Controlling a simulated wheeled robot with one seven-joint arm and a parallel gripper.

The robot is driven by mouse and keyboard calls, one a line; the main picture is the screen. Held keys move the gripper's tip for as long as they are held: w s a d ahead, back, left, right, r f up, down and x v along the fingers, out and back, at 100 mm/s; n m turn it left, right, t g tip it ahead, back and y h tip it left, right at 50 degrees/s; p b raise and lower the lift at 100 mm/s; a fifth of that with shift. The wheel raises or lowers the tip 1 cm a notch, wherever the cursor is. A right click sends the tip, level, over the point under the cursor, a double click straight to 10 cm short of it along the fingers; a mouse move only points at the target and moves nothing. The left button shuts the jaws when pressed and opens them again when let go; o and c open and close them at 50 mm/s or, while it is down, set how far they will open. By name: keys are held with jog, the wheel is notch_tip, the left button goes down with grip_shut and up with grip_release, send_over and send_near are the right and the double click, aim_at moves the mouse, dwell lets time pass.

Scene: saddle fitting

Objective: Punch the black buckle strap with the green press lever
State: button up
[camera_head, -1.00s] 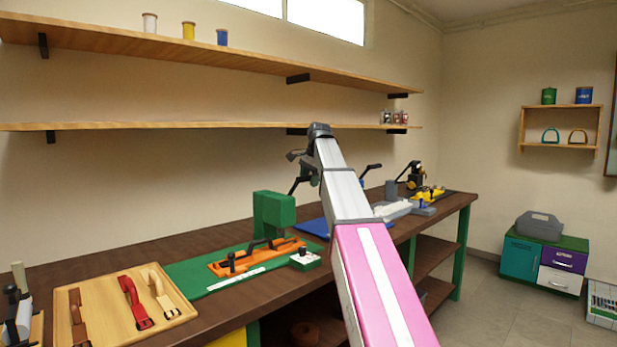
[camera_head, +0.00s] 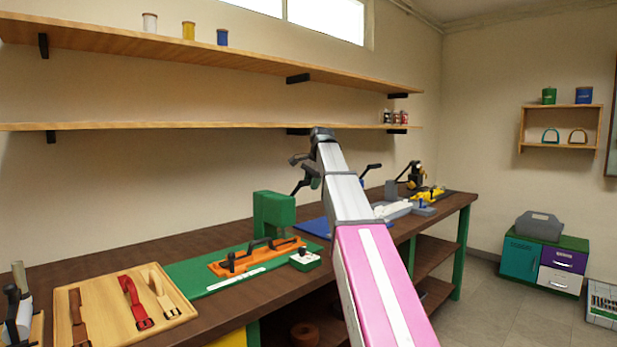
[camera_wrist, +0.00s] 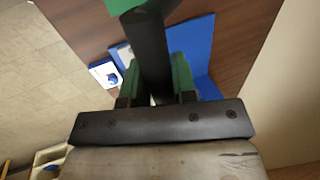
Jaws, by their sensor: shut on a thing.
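The green press (camera_head: 273,216) stands on the bench, with its black lever (camera_head: 298,187) angled up to the right. In the wrist view my gripper (camera_wrist: 157,78) is shut on the black lever (camera_wrist: 150,45), a finger on each side; a green part of the press (camera_wrist: 128,4) shows at the top edge. In the head view my gripper (camera_head: 308,171) is small and partly hidden by my arm. The black buckle strap (camera_head: 262,249) lies in the orange holder (camera_head: 217,268) in front of the press. Its end under the press is hard to make out.
A wooden board (camera_head: 98,325) with brown, red and tan straps lies at the left. A green mat (camera_head: 190,278) is under the holder. A blue mat (camera_head: 313,226) and a second, blue station lie to the right. The lower shelf (camera_head: 200,127) runs above.

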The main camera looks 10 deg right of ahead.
jog(key=shift+s+d+f, duration=0.1)
jog(key=shift+s+f, duration=0.05)
jog(key=shift+s, duration=0.05)
jog(key=s+d+f, duration=0.2)
jog(key=s+f, duration=0.2)
jog(key=f, duration=0.6)
jog(key=shift+d, duration=0.4)
dwell(1.6)
jog(key=shift+s, duration=0.15)
jog(key=shift+s+d+f, duration=0.1)
jog(key=shift+f, duration=0.65)
jog(key=shift+s+f, duration=0.1)
jog(key=shift+f, duration=0.8)
jog(key=shift+o, duration=0.8)
jog(key=shift+f, duration=0.4)
